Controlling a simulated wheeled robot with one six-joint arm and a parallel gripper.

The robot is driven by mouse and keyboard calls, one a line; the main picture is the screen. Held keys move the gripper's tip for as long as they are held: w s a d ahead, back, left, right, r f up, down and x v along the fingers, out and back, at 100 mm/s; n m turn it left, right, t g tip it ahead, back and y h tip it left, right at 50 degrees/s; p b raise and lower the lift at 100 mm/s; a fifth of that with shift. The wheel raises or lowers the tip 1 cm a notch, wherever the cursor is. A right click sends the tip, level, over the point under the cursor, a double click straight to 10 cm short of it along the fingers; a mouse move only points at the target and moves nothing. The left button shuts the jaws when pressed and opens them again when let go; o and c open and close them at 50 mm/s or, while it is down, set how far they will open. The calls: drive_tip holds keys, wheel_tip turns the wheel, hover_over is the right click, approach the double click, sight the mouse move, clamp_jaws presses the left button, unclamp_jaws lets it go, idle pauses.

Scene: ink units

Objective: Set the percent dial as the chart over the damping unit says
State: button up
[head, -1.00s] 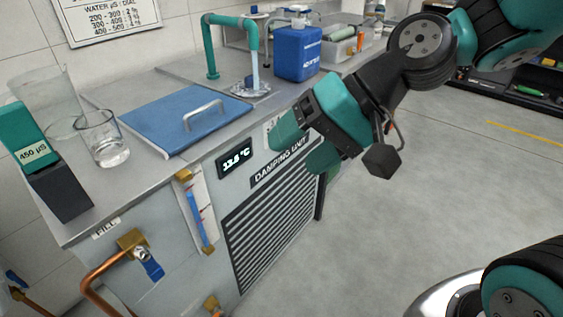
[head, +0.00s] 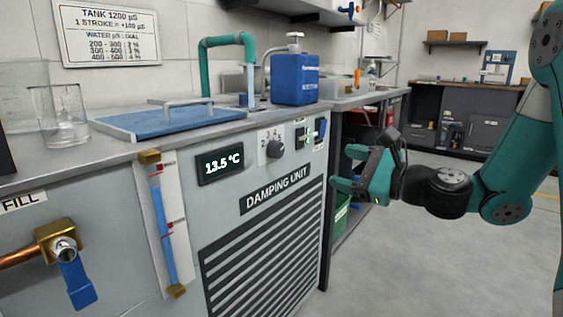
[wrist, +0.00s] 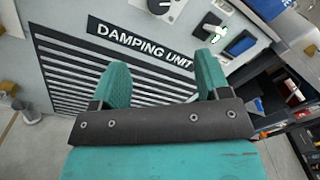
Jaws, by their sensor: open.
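The percent dial (head: 275,149) is a dark round knob on a white plate on the damping unit's front (head: 225,215). Its pointer setting is too small to read. In the wrist view the dial (wrist: 160,5) is cut by the top edge. The chart (head: 110,33) hangs on the wall above the unit. It lists water µS ranges against dial percents: 200-300, 300-400 and 400-500, the last seeming to read 4. My gripper (head: 345,170) is open and empty, to the right of the dial and lower. Its fingers (wrist: 163,65) point at the panel, apart from it.
The display (head: 220,163) reads 13.5 °C. A blue jug (head: 296,80) and a blue lid (head: 150,122) are on top. Open floor lies to the right.

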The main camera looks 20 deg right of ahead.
drive_tip(key=p, duration=0.6)
approach(280, 151)
drive_tip(key=p+x, duration=0.1)
drive_tip(key=x, duration=0.8)
drive_tip(key=shift+w+a+r, duration=0.1)
drive_tip(key=shift+w+a, duration=0.1)
drive_tip(key=shift+w, duration=0.05)
drive_tip(key=c, duration=0.9)
